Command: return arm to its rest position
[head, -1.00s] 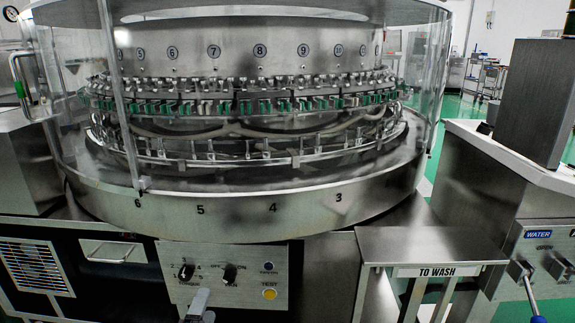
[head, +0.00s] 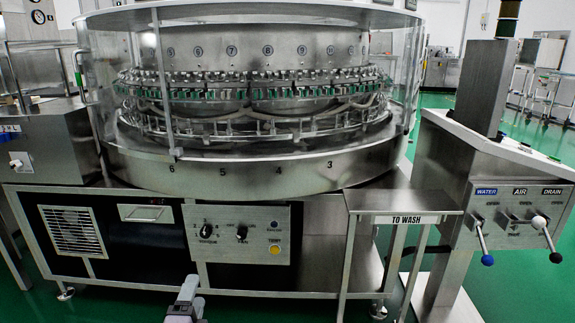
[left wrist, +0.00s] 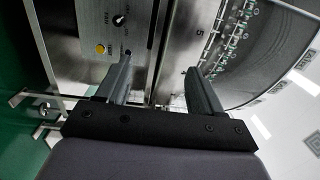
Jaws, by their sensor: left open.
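My left gripper (head: 187,298) shows at the bottom of the head view, in front of the washer's control panel (head: 238,234). In the left wrist view my left gripper (left wrist: 160,66) has its two fingers spread with nothing between them. The panel with its knobs and yellow button (left wrist: 100,49) lies beyond the fingers there, apart from them. The rotary washer (head: 240,174) stands ahead, with a clear cover around its rings of holders. My right gripper is in neither view.
A steel "TO WASH" stand (head: 402,202) is at the washer's front right. A console with water, air and drain levers (head: 508,212) stands further right. A steel cabinet (head: 45,145) is at the left. Green floor (head: 250,309) is open in front.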

